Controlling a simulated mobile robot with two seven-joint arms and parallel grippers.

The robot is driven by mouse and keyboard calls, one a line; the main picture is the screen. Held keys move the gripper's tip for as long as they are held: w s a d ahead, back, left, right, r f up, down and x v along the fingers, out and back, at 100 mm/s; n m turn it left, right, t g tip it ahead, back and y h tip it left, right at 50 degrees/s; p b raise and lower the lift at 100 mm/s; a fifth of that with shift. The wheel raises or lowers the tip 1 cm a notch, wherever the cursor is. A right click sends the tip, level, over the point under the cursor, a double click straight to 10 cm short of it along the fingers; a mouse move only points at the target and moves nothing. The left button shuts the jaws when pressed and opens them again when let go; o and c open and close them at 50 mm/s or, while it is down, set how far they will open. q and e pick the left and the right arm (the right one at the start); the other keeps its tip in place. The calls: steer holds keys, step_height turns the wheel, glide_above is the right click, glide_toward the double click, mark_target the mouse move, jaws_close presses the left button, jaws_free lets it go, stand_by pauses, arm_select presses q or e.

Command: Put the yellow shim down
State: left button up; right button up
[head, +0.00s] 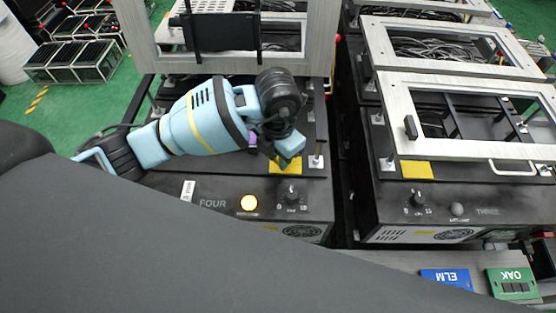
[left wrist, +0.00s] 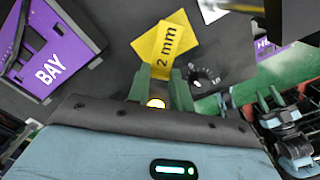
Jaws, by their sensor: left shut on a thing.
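The yellow shim (left wrist: 165,43), marked "2 mm", is between the green fingertips of my left gripper (left wrist: 162,84) in the left wrist view. Yellow shows on both sides of the marked strip, seemingly a yellow square patch behind it. In the head view my left gripper (head: 288,158) points down over the front deck of the black unit marked FOUR (head: 213,203). Yellow (head: 284,168) shows just under its fingertips; I cannot tell there shim from patch, nor whether the shim touches the deck. My right gripper is not in view.
A lit yellow button (head: 249,203) and a black knob (head: 292,198) sit on unit FOUR's front. Unit THREE (head: 487,211) stands to the right with its own yellow patch (head: 417,169). Blue ELM (head: 446,278) and green OAK (head: 511,283) blocks lie at lower right.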

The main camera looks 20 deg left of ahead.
arm_select(q)
step_height(320, 180, down, 2)
steer(key=shift+f, duration=0.2)
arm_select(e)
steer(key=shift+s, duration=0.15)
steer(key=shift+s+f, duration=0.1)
arm_select(q)
steer(key=shift+f, duration=0.15)
steer(key=o, duration=0.9)
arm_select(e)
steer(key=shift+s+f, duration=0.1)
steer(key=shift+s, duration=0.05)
